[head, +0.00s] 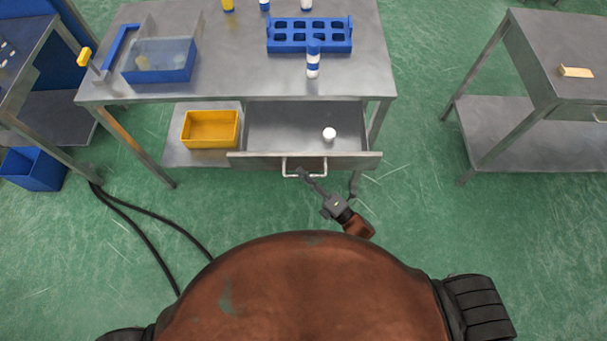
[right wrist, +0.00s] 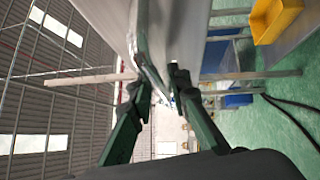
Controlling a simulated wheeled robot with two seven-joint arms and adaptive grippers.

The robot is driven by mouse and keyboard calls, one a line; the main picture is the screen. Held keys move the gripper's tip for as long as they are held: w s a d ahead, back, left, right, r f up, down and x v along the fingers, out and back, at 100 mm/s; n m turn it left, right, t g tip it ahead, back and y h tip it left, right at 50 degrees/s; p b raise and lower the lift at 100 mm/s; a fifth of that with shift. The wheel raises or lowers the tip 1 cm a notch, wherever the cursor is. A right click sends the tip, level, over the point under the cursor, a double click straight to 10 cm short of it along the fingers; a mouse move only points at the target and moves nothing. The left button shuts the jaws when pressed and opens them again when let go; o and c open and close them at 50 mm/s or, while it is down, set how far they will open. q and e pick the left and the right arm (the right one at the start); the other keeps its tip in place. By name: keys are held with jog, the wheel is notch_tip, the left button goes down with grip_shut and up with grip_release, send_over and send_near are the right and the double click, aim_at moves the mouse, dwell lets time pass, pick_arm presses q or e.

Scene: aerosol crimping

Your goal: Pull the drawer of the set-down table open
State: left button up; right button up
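The set-down table's drawer (head: 285,126) stands well out from under the steel top in the head view. A white cap-like piece (head: 329,134) lies inside it. The drawer's pale bar handle (head: 286,168) is on its front. My right gripper (head: 302,175) is at this handle, its arm coming from the lower right. In the right wrist view the two fingertips of my right gripper (right wrist: 155,82) lie on either side of the handle, with the drawer front (right wrist: 95,35) just beyond. I cannot tell whether both fingers touch it. My left gripper is not in view.
On the tabletop (head: 225,85) are a blue rack (head: 310,45), a blue-and-white bottle (head: 313,68) and a clear-and-blue bin (head: 160,72). A yellow bin (head: 210,130) sits on the lower shelf. Black cables (head: 135,225) lie on the floor at left. Another table (head: 540,90) stands right.

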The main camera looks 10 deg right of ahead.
jog(key=shift+o, duration=0.9)
jog(key=v, duration=1.2)
jog(key=shift+f, duration=0.15)
